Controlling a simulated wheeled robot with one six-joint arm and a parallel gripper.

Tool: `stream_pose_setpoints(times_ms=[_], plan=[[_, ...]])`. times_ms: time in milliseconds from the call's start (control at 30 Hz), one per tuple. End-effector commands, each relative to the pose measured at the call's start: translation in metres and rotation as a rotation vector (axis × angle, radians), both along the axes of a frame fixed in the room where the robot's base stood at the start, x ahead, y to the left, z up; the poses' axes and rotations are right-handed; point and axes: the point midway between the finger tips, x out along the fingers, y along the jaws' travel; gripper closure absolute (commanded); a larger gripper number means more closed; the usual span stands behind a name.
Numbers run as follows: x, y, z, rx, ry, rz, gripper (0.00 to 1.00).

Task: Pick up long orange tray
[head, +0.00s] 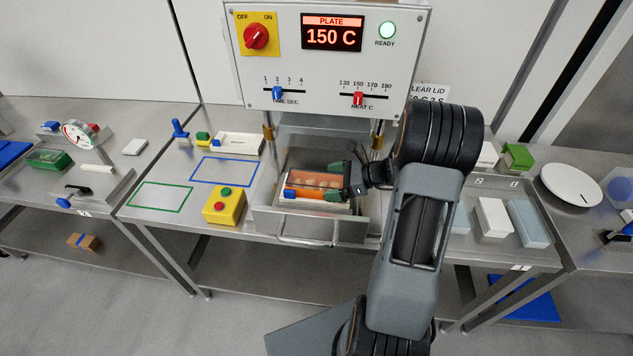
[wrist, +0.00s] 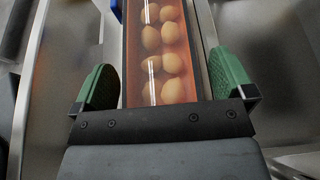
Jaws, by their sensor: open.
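The long orange tray (head: 312,194) lies in the open metal drawer below the control panel. In the wrist view the tray (wrist: 132,75) runs away from me, with several round brownish pieces in it under a shiny clear cover. A blue part shows at its far left end. My gripper (head: 347,177) is at the tray's right end. In the wrist view its two green finger pads (wrist: 163,82) are open, one on each side of the tray, with a gap on both sides. The tray's near end is hidden behind the gripper body.
The drawer (head: 265,222) has metal walls around the tray and a front handle (head: 307,241). The control panel (head: 330,55) hangs above and behind. A yellow button box (head: 223,205) stands left of the drawer. White and pale blue blocks (head: 493,217) lie to the right.

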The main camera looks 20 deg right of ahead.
Motion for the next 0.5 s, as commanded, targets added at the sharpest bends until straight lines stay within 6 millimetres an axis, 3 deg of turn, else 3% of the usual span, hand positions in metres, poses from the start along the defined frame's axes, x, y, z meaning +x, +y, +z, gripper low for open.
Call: stream_pose_setpoints(times_ms=[233,500], plan=[[0.0005,0.0009,-0.0006,0.000,0.000,0.000,0.00],[0.0004,0.0008,-0.0005,0.000,-0.001,0.000,0.26]])
